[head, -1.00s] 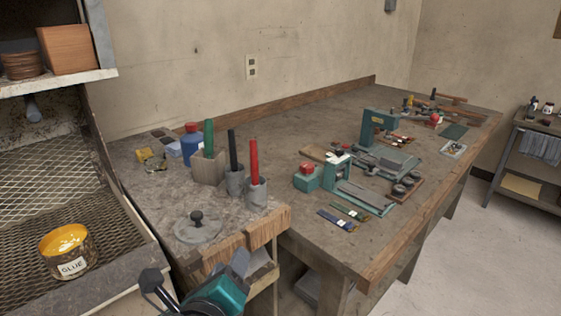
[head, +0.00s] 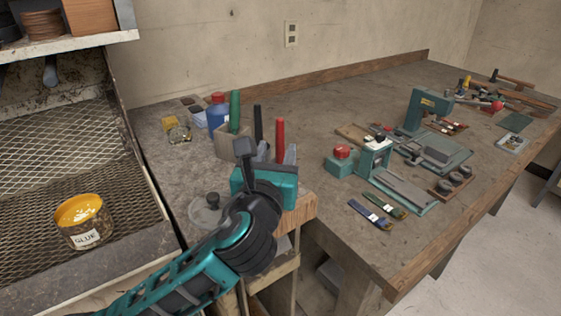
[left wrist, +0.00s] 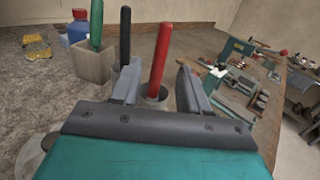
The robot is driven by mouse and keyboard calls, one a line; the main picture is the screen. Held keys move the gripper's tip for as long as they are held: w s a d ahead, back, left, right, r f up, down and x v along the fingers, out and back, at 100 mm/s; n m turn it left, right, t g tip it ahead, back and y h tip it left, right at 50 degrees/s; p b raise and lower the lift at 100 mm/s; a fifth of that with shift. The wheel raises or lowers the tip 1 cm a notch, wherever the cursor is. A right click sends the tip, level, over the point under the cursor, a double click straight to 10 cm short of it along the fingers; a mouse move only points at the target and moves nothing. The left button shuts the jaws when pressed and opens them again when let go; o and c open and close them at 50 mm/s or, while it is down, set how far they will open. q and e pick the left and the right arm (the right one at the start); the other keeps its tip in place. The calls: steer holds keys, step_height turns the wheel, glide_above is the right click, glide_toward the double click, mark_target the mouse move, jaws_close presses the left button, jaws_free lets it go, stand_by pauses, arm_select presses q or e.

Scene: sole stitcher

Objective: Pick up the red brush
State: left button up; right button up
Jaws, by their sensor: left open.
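The red brush (head: 280,140) stands upright with its handle up in a grey holder at the front of the left bench. In the left wrist view the red handle (left wrist: 160,58) rises from its round grey cup (left wrist: 156,96), between my finger lines and just beyond them. My left gripper (head: 268,154) is open and empty, close in front of the brush and apart from it as far as I can tell. Its two fingers (left wrist: 160,84) show on either side of the red handle. The holder is mostly hidden by my gripper in the head view. My right gripper is not in view.
A black handle (head: 257,124) stands just left of the red one, and a green handle (head: 235,110) in a block (head: 228,141) further left. A blue bottle (head: 216,114) is behind. A lidded dish (head: 206,212) lies left of my gripper. Stitching tools (head: 378,160) stand on the right.

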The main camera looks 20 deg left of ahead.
mark_target(279, 139)
arm_select(q)
steer(key=w, duration=0.5)
steer(key=shift+w+a+r, duration=0.1)
steer(key=shift+a+r, duration=0.25)
jaws_close()
